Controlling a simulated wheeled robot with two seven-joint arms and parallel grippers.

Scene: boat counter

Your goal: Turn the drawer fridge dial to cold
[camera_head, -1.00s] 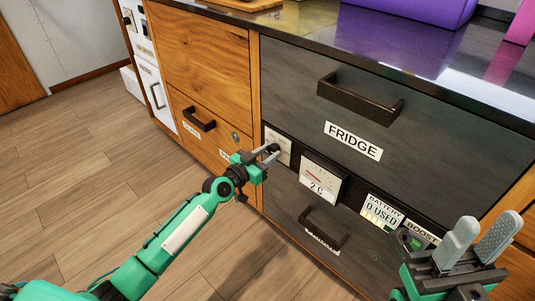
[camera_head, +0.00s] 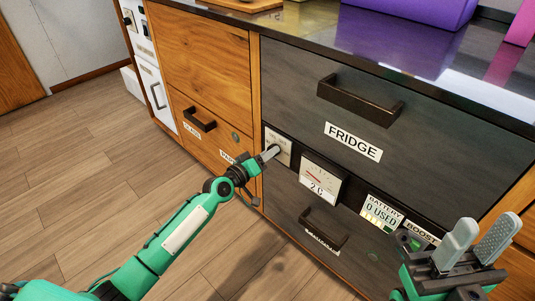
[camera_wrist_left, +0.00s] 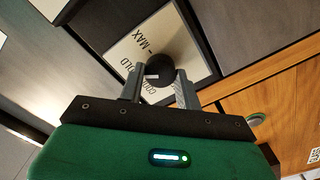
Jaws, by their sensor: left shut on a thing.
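The drawer fridge dial is a dark round knob (camera_wrist_left: 160,72) on a pale plate (camera_wrist_left: 128,50) with the words COLD and MAX, seen in the left wrist view. In the head view the plate (camera_head: 283,142) is at the left end of the black control strip, and my gripper mostly hides the knob. My left gripper (camera_head: 271,154) is at the dial; in the wrist view its two fingers (camera_wrist_left: 160,87) are on either side of the knob, shut on it. A small white mark shows on the knob. My right gripper (camera_head: 480,240) is open and empty at the lower right.
Right of the dial are a gauge reading 2 C (camera_head: 320,178), a battery display (camera_head: 381,212) and a BOOST label (camera_head: 419,231). The FRIDGE drawer handle (camera_head: 358,101) juts out above, and a lower drawer handle (camera_head: 323,228) below. Floor on the left is clear.

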